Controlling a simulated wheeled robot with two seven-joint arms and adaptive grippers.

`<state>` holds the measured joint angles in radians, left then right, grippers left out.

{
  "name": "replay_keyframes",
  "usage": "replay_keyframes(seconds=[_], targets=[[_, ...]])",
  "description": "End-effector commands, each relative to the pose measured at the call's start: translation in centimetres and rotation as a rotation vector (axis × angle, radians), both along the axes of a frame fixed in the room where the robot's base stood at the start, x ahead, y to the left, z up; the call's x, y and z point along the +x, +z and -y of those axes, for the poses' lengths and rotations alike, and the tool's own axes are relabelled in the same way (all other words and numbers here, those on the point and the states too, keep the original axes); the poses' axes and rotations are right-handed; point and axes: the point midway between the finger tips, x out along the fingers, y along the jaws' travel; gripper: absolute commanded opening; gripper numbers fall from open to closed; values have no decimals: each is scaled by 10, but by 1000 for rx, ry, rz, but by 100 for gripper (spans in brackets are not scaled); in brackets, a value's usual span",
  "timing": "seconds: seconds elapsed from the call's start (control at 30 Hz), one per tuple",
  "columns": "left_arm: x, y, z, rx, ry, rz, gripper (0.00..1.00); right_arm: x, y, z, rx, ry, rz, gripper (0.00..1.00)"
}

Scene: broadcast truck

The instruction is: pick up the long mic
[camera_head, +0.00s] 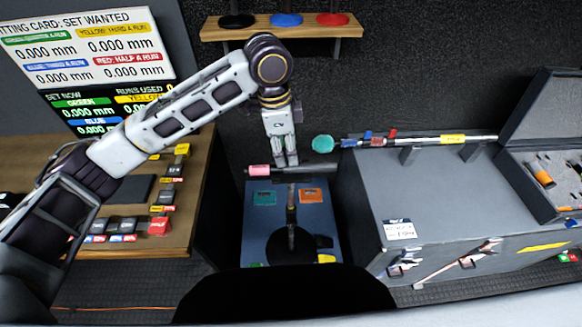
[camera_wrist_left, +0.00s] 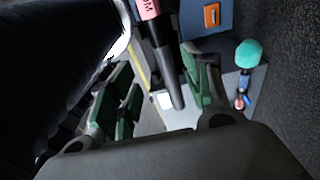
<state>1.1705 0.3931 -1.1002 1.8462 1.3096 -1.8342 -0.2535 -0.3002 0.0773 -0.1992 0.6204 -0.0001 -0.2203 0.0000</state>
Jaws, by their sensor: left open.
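A long dark tube with a pink label (camera_head: 258,170), which I take for the long mic, lies crosswise at the back of a blue-grey stand (camera_head: 260,225). My left gripper (camera_head: 287,164) points down at the tube, its fingertips around the tube's middle in the head view. In the left wrist view the dark tube (camera_wrist_left: 172,82) shows between the two spread fingers (camera_wrist_left: 160,95), with part of its pink label at the top. The gripper is open; I cannot tell whether a finger touches the tube. My right gripper is not in view.
A teal ball (camera_head: 323,144) and a pole with coloured clips (camera_head: 430,140) are right of the gripper, along a grey case (camera_head: 440,190). Teal (camera_head: 264,198) and orange (camera_head: 309,196) blocks lie on the stand. A wooden desk (camera_head: 110,240) is left; a shelf (camera_head: 280,30) hangs above.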

Motion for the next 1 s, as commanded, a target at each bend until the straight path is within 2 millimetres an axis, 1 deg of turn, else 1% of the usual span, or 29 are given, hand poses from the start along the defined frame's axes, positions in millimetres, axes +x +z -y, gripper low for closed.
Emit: replay_keyframes(seconds=[0.1,0.2,0.6,0.73,0.87,1.0], targets=[[0,-13,1,2,1,-1,49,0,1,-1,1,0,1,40],[0,-19,2,1,1,0,49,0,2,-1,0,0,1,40],[0,-21,2,1,1,0,49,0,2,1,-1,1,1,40],[1,-26,3,1,2,-1,49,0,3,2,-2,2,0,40],[3,-37,6,2,2,-1,49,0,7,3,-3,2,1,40],[6,-52,10,2,1,-2,49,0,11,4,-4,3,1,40]])
